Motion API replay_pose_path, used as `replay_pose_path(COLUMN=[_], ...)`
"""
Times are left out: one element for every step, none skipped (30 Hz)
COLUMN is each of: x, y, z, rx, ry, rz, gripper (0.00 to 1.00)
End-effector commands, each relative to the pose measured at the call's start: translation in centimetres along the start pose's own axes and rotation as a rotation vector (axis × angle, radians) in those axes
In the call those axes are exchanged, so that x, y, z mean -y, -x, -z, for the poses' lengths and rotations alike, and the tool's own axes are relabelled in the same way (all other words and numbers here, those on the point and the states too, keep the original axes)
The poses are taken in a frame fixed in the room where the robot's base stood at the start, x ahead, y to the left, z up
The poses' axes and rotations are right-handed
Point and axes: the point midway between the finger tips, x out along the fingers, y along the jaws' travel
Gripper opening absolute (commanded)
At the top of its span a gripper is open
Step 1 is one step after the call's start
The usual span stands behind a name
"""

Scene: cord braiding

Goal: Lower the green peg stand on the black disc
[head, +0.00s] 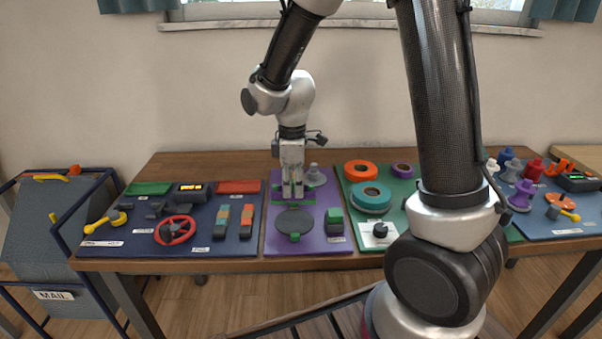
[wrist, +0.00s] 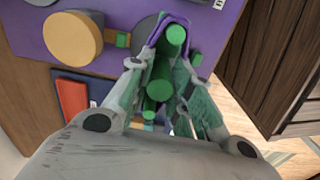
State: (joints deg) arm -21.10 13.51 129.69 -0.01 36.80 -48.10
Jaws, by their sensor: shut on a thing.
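My gripper (head: 292,190) is over the purple mat (head: 320,242), fingers pointing down. In the wrist view its fingers (wrist: 160,95) are shut on the green peg stand (wrist: 160,88), which has several round green pegs. A purple band, perhaps cord, runs around the far peg. In the head view green parts of the stand show at the fingers, just behind the black disc (head: 294,220). The disc lies flat on the mat, with a small green piece at its front edge. In the wrist view the disc is mostly hidden behind the stand. I cannot tell whether the stand touches anything below.
A grey disc with a knob (head: 314,178) stands behind right of the gripper. A green-topped block (head: 334,218) is right of the black disc. A red wheel (head: 175,230) is on the left blue mat, and a teal roll (head: 371,196) is on the right green mat.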

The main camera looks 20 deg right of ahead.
Motion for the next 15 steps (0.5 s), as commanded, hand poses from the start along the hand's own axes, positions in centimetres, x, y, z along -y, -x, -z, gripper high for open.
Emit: replay_pose_path(x=[0.3, 0.4, 0.5, 0.5, 0.5, 0.5, 0.5, 0.5, 0.5, 0.5, 0.5, 0.5, 0.5, 0.4, 0.5], y=[0.0, -0.1, -0.4, -0.6, -0.9, -1.3, -1.7, -2.0, -2.5, -2.8, -3.1, -3.5, -3.8, -4.0, -4.3], z=[0.1, 0.1, 0.1, 0.1, 0.1, 0.0, 0.0, 0.0, 0.0, 0.0, 0.1, 0.1, 0.1, 0.1, 0.1], rx=[0.000, 0.000, 0.001, 0.001, 0.001, 0.003, 0.002, 0.002, 0.002, 0.002, 0.002, 0.002, 0.002, 0.001, 0.001], ry=[0.029, 0.041, 0.050, 0.053, 0.054, 0.054, 0.053, 0.053, 0.052, 0.052, 0.051, 0.051, 0.051, 0.050, 0.050], rz=[0.000, 0.000, 0.001, 0.001, 0.002, 0.003, 0.003, 0.002, 0.003, 0.002, 0.002, 0.002, 0.002, 0.001, 0.001], gripper=[0.00, 0.00, 0.00, 0.00, 0.00, 0.00, 0.00, 0.00, 0.00, 0.00, 0.00, 0.00, 0.00, 0.00, 0.00])
